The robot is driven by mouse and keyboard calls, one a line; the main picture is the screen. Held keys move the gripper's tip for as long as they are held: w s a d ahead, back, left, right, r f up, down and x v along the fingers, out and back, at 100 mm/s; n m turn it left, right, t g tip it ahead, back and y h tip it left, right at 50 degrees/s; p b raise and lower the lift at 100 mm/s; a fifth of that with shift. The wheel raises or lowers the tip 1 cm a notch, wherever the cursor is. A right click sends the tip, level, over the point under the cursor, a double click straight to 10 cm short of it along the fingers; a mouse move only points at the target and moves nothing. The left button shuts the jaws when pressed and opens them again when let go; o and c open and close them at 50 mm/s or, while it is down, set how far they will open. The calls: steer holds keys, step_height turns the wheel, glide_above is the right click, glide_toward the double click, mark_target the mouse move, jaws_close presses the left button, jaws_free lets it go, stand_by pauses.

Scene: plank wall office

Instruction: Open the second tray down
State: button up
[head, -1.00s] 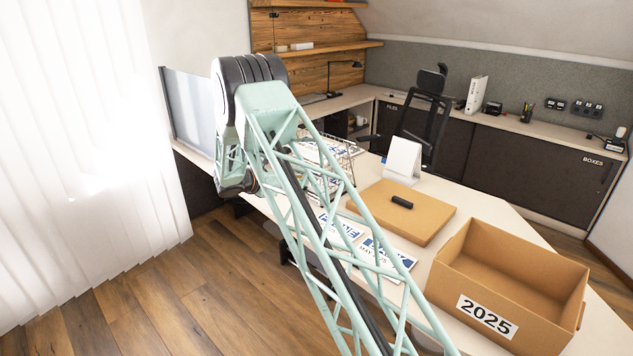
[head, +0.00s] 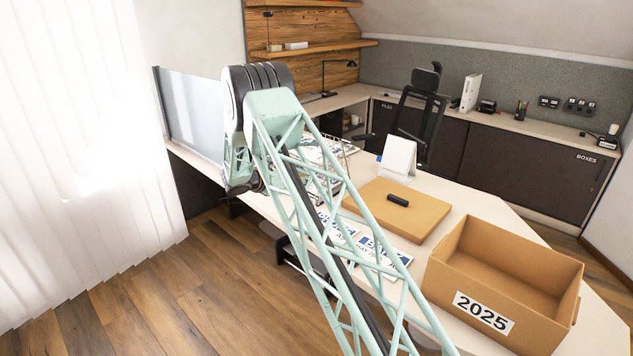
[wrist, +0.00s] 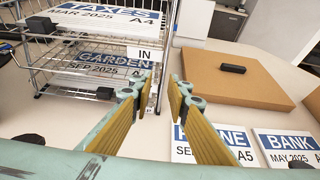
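A wire tray stack (head: 345,157) stands on the desk, mostly behind my arm in the head view. In the wrist view its top tray (wrist: 55,45) holds a paper marked TAXES (wrist: 110,20), with an IN tag at its front right. The head view hides the fingers.
A flat cardboard box (head: 400,212) with a black object (head: 397,200) on it lies right of the stack. Papers marked PHONE (wrist: 222,143) and BANK (wrist: 290,143) lie in front. An open 2025 box (head: 505,285) stands at the desk's right. Floor (head: 190,290) is clear at left.

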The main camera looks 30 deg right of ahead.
steer(key=b+x, duration=0.1)
steer(key=x, duration=0.7)
steer(key=shift+w+d+f, duration=0.15)
steer(key=shift+d+f, duration=0.05)
steer(key=shift+d, duration=0.15)
jaws_close()
